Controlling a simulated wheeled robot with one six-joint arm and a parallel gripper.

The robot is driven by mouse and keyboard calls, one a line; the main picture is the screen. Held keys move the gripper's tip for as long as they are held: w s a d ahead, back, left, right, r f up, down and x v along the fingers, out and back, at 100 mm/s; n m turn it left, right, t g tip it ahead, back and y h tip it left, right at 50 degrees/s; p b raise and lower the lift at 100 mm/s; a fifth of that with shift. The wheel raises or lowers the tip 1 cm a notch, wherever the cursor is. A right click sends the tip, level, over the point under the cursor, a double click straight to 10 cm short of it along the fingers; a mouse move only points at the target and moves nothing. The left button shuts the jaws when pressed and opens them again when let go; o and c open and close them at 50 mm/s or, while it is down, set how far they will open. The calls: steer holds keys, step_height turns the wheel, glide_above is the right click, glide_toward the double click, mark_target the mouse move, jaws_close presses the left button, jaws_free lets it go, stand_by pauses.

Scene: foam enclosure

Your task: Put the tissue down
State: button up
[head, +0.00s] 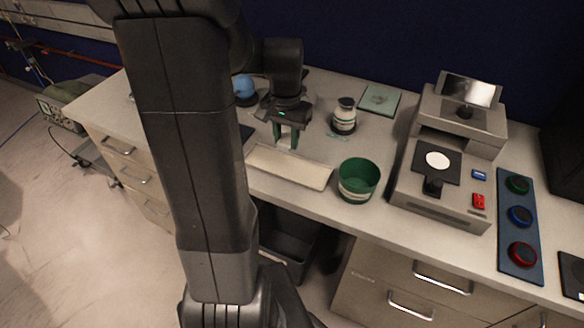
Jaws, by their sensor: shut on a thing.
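My gripper (287,137) is over the back left part of the bench, pointing down, with its green fingers shut. A small pale thing, which I take to be the tissue (286,132), shows between the fingers. It is mostly hidden and too small to make out clearly. The fingertips are just behind a flat cream tray (290,168). I cannot tell whether they touch the bench.
A green bowl (358,181) stands right of the tray. A banded jar (344,116) and a green square pad (380,99) are behind it. A grey machine (450,150) and a button panel (520,232) fill the right. A blue object (244,87) is partly hidden by my arm.

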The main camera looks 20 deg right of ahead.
mark_target(286, 139)
step_height(286, 139, down, 3)
steer(key=shift+w, duration=0.1)
steer(key=shift+f, duration=2.15)
steer(key=shift+f, duration=0.15)
steer(key=o, duration=1)
step_height(286, 139, up, 12)
steer(key=shift+r, duration=0.2)
